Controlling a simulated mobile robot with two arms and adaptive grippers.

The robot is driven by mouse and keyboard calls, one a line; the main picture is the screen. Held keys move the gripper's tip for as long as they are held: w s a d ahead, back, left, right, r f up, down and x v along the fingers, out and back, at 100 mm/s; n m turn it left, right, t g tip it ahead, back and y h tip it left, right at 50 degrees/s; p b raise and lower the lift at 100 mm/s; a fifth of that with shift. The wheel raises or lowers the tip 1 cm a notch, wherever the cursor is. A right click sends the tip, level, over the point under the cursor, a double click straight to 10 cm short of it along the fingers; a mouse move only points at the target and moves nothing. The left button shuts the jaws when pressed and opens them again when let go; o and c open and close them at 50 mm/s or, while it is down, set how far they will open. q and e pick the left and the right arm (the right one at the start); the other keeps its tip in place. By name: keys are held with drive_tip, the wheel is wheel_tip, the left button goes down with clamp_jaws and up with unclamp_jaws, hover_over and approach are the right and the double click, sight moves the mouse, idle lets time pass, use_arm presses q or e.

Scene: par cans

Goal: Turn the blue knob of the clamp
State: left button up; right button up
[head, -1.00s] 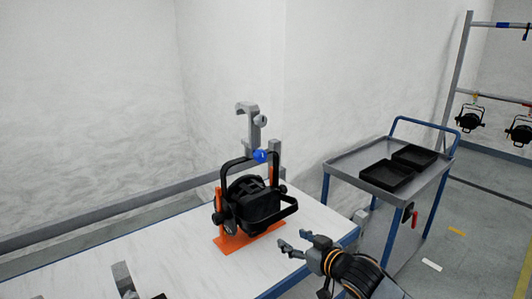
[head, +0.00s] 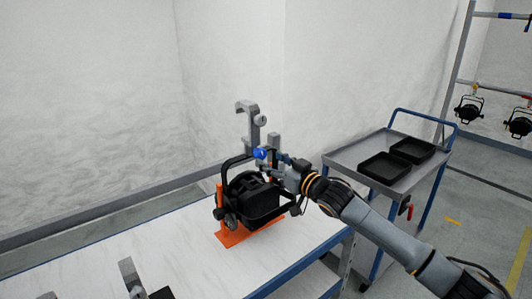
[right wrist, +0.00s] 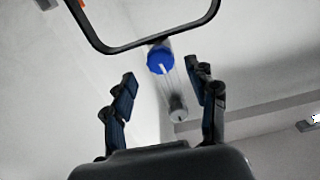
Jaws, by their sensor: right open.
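The grey hook clamp (head: 249,117) stands upright on top of the black par can's yoke. Its blue knob (head: 260,154) is at the clamp's lower end; it also shows in the right wrist view (right wrist: 160,59), with a light line across its face. The black par can (head: 252,197) sits in an orange stand (head: 232,238) on the white table. My right gripper (head: 275,163) is open, just right of the knob. In the right wrist view its fingers (right wrist: 163,88) are spread, with the knob ahead between them and no visible contact. My left gripper is not in view.
The black yoke bar (right wrist: 150,42) crosses close to the knob. A grey post (head: 274,150) stands behind the par can. A trolley (head: 345,158) with two black trays is at right.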

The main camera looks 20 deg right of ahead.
sight(262, 155)
drive_tip(key=shift+p+x, duration=0.3)
drive_tip(key=shift+x, duration=1.3)
drive_tip(key=c, duration=1.2)
